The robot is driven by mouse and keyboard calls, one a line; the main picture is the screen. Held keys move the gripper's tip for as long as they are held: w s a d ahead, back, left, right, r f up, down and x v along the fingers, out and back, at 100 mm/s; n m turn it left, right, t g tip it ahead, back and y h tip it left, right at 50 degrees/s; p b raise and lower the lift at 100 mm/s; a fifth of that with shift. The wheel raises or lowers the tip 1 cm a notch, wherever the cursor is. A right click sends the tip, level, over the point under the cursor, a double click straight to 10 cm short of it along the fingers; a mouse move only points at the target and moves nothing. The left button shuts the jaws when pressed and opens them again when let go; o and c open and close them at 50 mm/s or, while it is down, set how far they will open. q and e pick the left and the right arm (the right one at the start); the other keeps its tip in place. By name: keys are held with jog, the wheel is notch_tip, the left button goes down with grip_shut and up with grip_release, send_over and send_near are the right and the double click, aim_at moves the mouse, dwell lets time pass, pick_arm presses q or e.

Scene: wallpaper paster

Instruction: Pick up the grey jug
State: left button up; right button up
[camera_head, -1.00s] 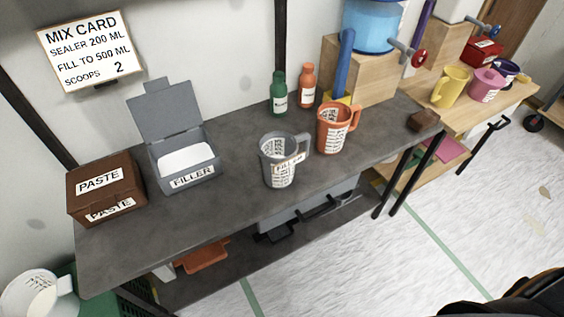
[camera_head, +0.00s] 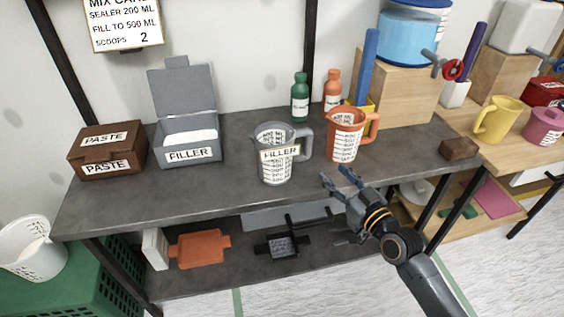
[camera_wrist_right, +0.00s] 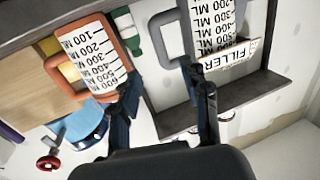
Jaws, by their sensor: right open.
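The grey jug (camera_head: 275,166) stands upright on the dark bench top, with a FILLER label, a measuring scale and its handle on the right. In the right wrist view the grey jug (camera_wrist_right: 198,35) is at the upper right, partly cut off by the top edge. My right gripper (camera_head: 338,178) is open and empty, to the right of the jug and near the bench's front edge, apart from it. The gripper's fingers (camera_wrist_right: 165,88) also show in the right wrist view, pointing towards the gap between the grey and orange jugs. My left gripper is not in view.
An orange jug (camera_head: 344,138) stands close right of the grey jug. Green (camera_head: 300,97) and orange (camera_head: 332,91) bottles stand behind. An open grey FILLER box (camera_head: 188,148) and brown PASTE box (camera_head: 105,153) are left. The bench (camera_head: 225,190) is clear in front.

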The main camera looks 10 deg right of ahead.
aim_at(311, 148)
jog(key=x, duration=0.8)
jog(key=shift+w+r, duration=0.3)
jog(key=x, duration=0.5)
jog(key=shift+w+f, duration=0.15)
jog(key=shift+f, duration=0.15)
grip_shut()
jog(key=shift+r, duration=0.1)
